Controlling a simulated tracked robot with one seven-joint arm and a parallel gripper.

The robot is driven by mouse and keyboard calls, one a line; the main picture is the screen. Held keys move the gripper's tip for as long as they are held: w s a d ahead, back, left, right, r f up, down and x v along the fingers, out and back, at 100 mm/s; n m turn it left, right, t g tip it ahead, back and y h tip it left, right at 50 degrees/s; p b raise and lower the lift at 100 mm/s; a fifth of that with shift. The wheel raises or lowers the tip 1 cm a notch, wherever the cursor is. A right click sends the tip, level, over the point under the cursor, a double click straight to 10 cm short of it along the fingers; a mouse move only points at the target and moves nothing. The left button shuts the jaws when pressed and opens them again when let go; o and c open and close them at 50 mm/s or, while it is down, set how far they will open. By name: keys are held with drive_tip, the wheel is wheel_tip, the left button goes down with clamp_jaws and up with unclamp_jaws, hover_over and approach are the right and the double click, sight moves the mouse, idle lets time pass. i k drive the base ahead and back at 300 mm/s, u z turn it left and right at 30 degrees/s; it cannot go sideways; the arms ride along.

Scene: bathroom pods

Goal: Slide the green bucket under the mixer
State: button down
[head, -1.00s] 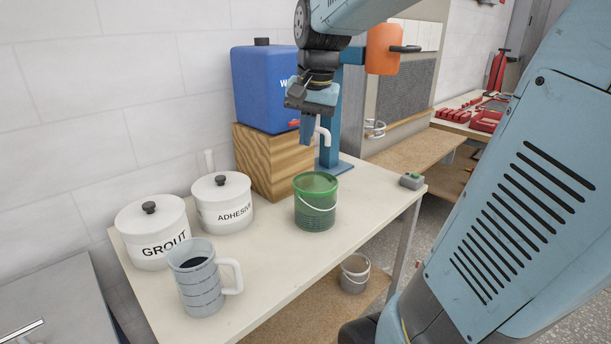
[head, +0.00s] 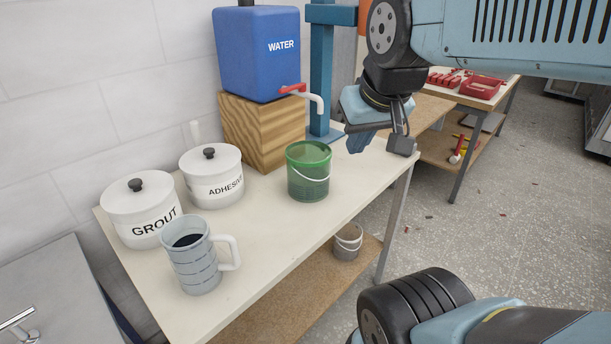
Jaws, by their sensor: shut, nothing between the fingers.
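The green bucket (head: 307,185) stands upright on the cream workbench (head: 262,233), with its pale wire handle hanging across the front. The mixer's blue column (head: 321,75) rises behind it from a blue base plate. A bit of the mixer's orange head (head: 365,17) shows at the top, mostly hidden behind my arm. My gripper (head: 357,147) is shut and empty, pointing down, just right of the bucket and apart from it in the picture. I cannot tell its exact height above the bench.
A blue water tank (head: 257,62) with a red-handled tap (head: 306,95) sits on a wooden block (head: 262,132) behind the bucket. GROUT (head: 145,212) and ADHESIVE (head: 212,180) pots and a grey jug (head: 193,262) stand left. A small bucket (head: 346,242) is on the lower shelf.

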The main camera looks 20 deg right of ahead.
sight(308, 171)
drive_tip(key=u, duration=0.9)
drive_tip(key=i, duration=0.1)
drive_tip(key=z, duration=3.2)
drive_tip(key=k, duration=1.65)
drive_tip(key=u, duration=0.5)
